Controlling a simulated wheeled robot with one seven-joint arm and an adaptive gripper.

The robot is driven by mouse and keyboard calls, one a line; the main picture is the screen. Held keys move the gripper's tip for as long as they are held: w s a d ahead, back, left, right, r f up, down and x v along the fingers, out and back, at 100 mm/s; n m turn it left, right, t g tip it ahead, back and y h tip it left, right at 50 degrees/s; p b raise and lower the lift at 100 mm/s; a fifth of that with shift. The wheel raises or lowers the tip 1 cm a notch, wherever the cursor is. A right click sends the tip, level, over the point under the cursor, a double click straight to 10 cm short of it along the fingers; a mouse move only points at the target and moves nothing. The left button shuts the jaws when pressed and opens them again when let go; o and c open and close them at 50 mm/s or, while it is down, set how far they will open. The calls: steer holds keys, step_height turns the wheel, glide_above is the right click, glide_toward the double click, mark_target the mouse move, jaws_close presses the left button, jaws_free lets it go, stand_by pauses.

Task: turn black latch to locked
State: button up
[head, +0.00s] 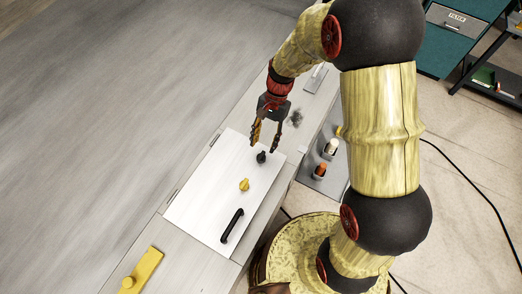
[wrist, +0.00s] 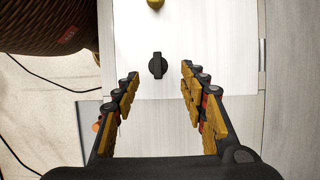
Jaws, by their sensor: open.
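The black latch (head: 261,157) is a small round knob with a raised bar, on a white panel (head: 200,195). In the wrist view the black latch (wrist: 158,66) lies ahead of the fingertips, between their lines, with its bar running up and down the picture. My gripper (head: 265,148) is open and empty, close to the latch; in the wrist view my gripper (wrist: 158,72) has a finger on each side, apart from the latch. I see no lock marking.
A yellow knob (head: 244,184) and a black bar handle (head: 232,226) are on the same panel. A yellow piece (head: 142,271) lies at the lower left. A grey tray (head: 323,170) with small bottles is to the right. A cable crosses the floor.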

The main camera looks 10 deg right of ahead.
mark_target(262, 154)
steer(key=shift+s+x, duration=0.1)
steer(key=shift+x, duration=1.2)
steer(key=shift+s+x, duration=0.15)
steer(key=shift+x, duration=1.2)
steer(key=shift+d, duration=0.1)
steer(key=c, duration=0.3)
steer(key=c, duration=0.8)
jaws_close()
